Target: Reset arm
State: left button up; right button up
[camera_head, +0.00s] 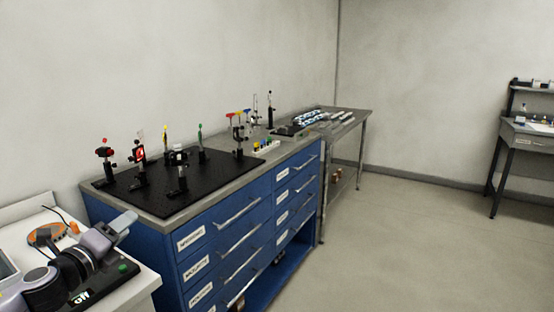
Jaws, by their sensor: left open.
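My left arm comes in at the lower left, grey with dark joints. Its gripper (124,223) is at the arm's end, in front of the blue cabinet's left end and above the white table's corner as seen here. It is open, and I see nothing held in it. The gap between its fingers is too small to make out. My right gripper is not in view.
A blue drawer cabinet (246,232) carries a black optical board (215,178) with several mounted optics. A white table (146,282) is at lower left. A metal table (355,117) stands behind, a dark desk (530,140) far right. The floor (420,230) is clear.

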pick_arm(q)
jog(key=s+d+f+n+g+h, duration=0.1)
jog(key=s+d+f+n, duration=0.3)
jog(key=f, duration=0.3)
jog(key=s+d+f+n+g, duration=0.2)
jog(key=s+d+f+n, duration=0.2)
jog(key=d+f, duration=0.15)
jog(key=s+d+f+n+g+h, duration=0.1)
jog(key=s+d+f+n, duration=0.3)
jog(key=f, duration=0.4)
jog(key=s+f+n+g+y, duration=0.1)
jog(key=s+f+n, duration=0.4)
jog(key=s, duration=0.4)
jog(key=s+f+n+g+y, duration=0.1)
jog(key=s+f+n+g, duration=0.1)
jog(key=s+f+n, duration=0.3)
jog(key=s+n, duration=0.3)
jog(key=s, duration=0.2)
jog(key=shift+s+a+f+y, duration=0.25)
jog(key=shift+a+f+y, duration=0.1)
jog(key=shift+f+y, duration=0.05)
